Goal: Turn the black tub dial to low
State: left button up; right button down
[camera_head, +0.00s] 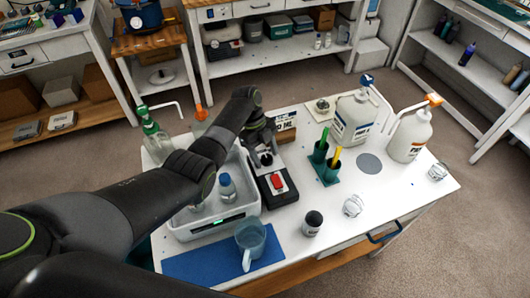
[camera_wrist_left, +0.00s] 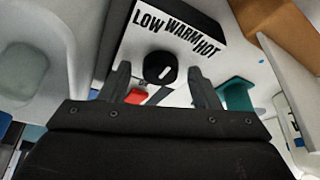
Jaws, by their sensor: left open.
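The black tub dial (camera_wrist_left: 160,67) is a round knob with a short white mark, on a pale panel under the printed words LOW, WARM and HOT (camera_wrist_left: 175,32). Its mark slants up to the right; I cannot tell exactly which word it points at. My left gripper (camera_wrist_left: 158,78) is open, with one finger on each side of the dial in the wrist view. Contact with the dial cannot be told. In the head view my left gripper (camera_head: 262,145) reaches down over the black control box (camera_head: 283,197) beside the white tub (camera_head: 205,231). My right gripper is not in view.
A red switch (camera_head: 277,182) sits on the box near the dial. A bottle (camera_head: 227,187) stands in the tub. A green holder (camera_head: 326,168), white pump jugs (camera_head: 353,120) (camera_head: 409,135), a dark cup (camera_head: 313,223) and a blue pitcher (camera_head: 250,238) stand around.

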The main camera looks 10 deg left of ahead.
pick_arm(q)
jog(key=c, duration=1)
jog(key=shift+r+n+t+h+p, duration=0.25)
jog(key=shift+n+t+h+p, duration=0.05)
jog(key=shift+n+p, duration=0.9)
jog(key=shift+s+n+t+p, duration=0.15)
jog(key=shift+n+t+p, duration=0.45)
jog(key=shift+n+p, duration=0.65)
jog(key=shift+n+t+p, duration=0.4)
jog(key=shift+n+p, duration=0.5)
jog(key=shift+n, duration=0.25)
jog(key=shift+f+n+t+p, duration=0.15)
jog(key=shift+n+t+p, duration=0.45)
jog(key=shift+n, duration=0.6)
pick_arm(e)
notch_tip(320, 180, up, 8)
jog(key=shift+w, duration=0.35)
pick_arm(q)
jog(key=shift+a, duration=0.1)
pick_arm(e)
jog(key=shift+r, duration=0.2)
pick_arm(q)
jog(key=o, duration=1)
jog(key=shift+s+f, duration=0.1)
